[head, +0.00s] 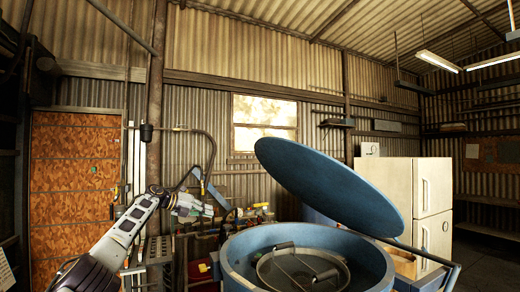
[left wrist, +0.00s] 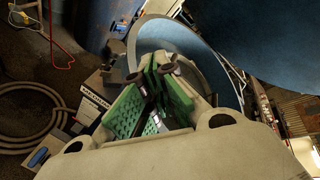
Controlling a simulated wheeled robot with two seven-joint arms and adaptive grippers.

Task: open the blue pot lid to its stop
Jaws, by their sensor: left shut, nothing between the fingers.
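The blue pot (head: 290,231) stands at the bottom centre right of the head view, its round mouth uncovered. Its blue lid (head: 325,185) is raised and tilted, higher at the left and lower at the right near a bar. The lid also fills the top right of the left wrist view (left wrist: 262,40). My left gripper (head: 205,209) is left of the pot and lid, apart from the lid in the head view. Its green-padded fingers (left wrist: 158,70) are shut with nothing between them, in front of the pot's curved wall (left wrist: 165,33). My right gripper is not in view.
A metal ring with a bar handle (head: 303,270) sits inside the pot mouth. A cream fridge (head: 420,195) stands behind at the right. A cluttered bench is behind my left gripper. A coiled hose (left wrist: 30,115) lies on the floor in the left wrist view.

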